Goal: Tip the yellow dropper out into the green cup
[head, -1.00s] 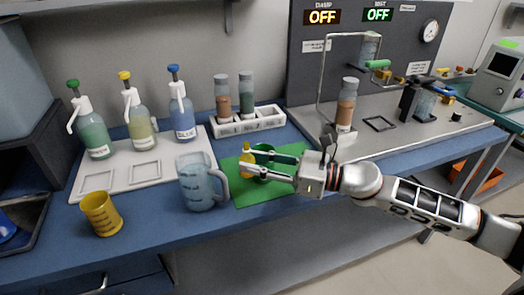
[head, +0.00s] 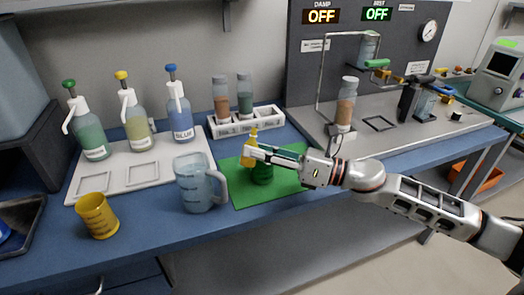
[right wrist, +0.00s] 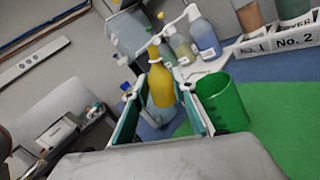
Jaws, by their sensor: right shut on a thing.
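My right gripper (head: 252,152) is shut on the yellow dropper (head: 249,150) and holds it up over the left part of the green mat (head: 285,188). In the right wrist view the dropper (right wrist: 161,84) stands between the two fingers, bulb below and narrow tip up, slightly tilted. The green cup (head: 263,174) stands on the mat just below and right of the dropper, partly hidden by the gripper. In the right wrist view the cup (right wrist: 222,102) is right of the fingers, apart from the dropper. My left gripper is not in view.
A clear jug (head: 200,184) stands just left of the mat. A yellow cup (head: 98,215) is further left. Pump bottles (head: 136,125) stand on a white tray (head: 105,182) at the back. A vial rack (head: 262,121) is behind the mat.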

